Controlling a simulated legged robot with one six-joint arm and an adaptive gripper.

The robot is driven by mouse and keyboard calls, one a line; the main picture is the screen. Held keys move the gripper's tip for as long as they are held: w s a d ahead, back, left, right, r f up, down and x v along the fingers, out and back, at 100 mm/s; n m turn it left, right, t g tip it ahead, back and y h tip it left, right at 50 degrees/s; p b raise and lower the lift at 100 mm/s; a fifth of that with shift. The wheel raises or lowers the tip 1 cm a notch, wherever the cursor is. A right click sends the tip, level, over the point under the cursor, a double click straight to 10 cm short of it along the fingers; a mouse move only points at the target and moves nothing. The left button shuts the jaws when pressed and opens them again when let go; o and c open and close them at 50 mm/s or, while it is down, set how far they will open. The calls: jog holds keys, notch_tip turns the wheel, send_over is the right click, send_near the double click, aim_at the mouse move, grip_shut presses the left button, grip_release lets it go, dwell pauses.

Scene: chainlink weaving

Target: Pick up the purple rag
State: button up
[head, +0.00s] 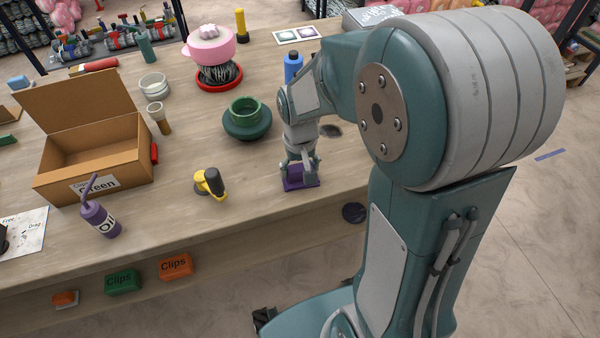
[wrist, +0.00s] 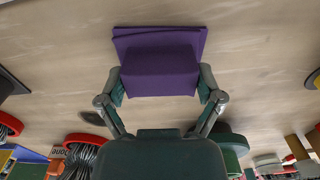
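The purple rag (head: 293,184) lies folded on the wooden table near its front edge. It fills the upper middle of the wrist view (wrist: 160,65), with a smaller fold over a wider layer. My gripper (head: 300,168) points down right at the rag. In the wrist view my gripper (wrist: 161,86) has its two fingers spread wide, one at each side of the rag's near part. Whether the fingertips touch the cloth I cannot tell.
A yellow-and-black tool (head: 210,184) lies left of the rag. A green pot (head: 246,118) stands behind it, and a blue bottle (head: 293,66) farther back. An open cardboard box (head: 70,185) and a purple oil can (head: 100,220) stand at left. The table around the rag is clear.

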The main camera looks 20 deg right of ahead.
aim_at(300, 168)
dwell(0.3)
notch_tip(300, 168, up, 4)
jog(key=shift+s+f, duration=0.15)
jog(key=shift+f, duration=0.05)
jog(key=s+r, duration=0.9)
jog(key=s, duration=0.4)
jog(key=shift+s+r, duration=0.2)
jog(key=shift+s, duration=0.2)
